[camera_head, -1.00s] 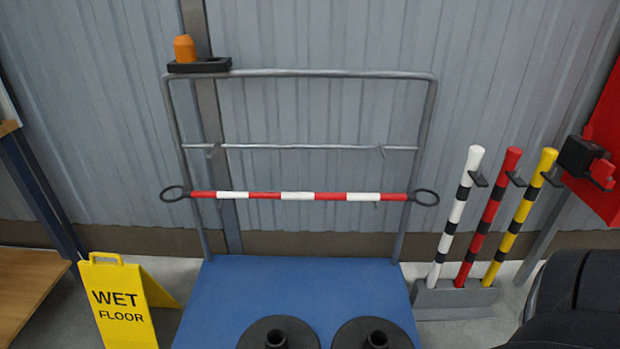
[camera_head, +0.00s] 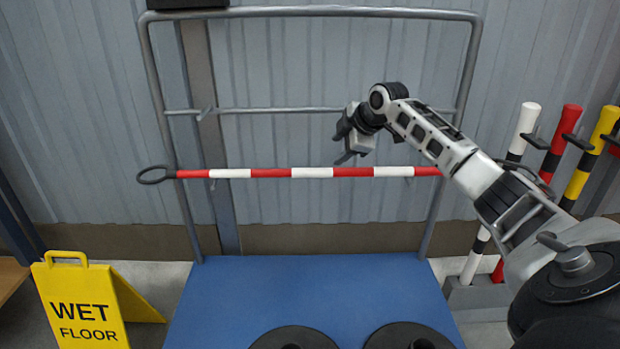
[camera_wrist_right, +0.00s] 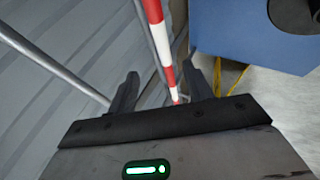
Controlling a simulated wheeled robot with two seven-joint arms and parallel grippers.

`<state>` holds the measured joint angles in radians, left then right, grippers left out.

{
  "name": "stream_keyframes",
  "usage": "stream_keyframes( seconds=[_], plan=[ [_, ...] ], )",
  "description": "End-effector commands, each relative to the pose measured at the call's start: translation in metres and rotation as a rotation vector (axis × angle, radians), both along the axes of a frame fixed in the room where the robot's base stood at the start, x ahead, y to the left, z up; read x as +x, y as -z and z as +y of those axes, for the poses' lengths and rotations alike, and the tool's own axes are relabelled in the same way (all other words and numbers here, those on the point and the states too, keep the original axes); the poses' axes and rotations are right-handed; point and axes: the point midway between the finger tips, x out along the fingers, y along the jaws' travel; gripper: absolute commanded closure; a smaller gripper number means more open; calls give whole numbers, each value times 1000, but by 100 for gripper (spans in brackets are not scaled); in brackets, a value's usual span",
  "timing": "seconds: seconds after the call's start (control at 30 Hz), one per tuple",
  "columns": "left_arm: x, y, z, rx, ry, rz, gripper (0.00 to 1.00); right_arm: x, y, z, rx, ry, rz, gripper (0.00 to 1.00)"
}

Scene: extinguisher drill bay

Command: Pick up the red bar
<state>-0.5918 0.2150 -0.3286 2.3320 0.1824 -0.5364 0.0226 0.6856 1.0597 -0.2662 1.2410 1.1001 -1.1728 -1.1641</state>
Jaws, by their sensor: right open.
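A red-and-white striped bar (camera_head: 270,173) lies level across the front of a grey metal rack. It has a black ring at its left end; my right arm partly covers its right end. A red-and-black post (camera_head: 558,142) stands at the right, partly behind my arm. My right gripper (camera_head: 341,148) is open, just above the middle of the striped bar. In the right wrist view the striped bar (camera_wrist_right: 158,35) shows between the two open fingers (camera_wrist_right: 162,88). I cannot tell that it touches either finger. My left gripper is out of view.
The grey rack (camera_head: 310,12) rises from a blue base (camera_head: 310,275) with two black round weights at its front. White (camera_head: 525,128) and yellow (camera_head: 602,130) posts flank the red one. A yellow wet-floor sign (camera_head: 85,305) stands at the left.

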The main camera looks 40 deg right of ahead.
Motion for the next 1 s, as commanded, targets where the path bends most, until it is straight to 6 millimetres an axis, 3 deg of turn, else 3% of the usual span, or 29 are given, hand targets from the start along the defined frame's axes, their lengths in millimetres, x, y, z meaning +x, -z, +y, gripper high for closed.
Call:
stream_keyframes(
  seconds=[0.1,0.3,0.67,0.77,1.0],
  plan=[
    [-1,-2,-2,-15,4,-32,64,19,24,1,4,-1,-2,50],
    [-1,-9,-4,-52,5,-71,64,42,51,-1,3,2,-2,50],
    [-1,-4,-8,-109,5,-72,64,62,78,3,1,-1,-1,50],
    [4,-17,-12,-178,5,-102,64,73,89,5,1,1,-1,50],
    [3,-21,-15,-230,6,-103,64,83,100,4,-1,0,-1,50]
  ],
)
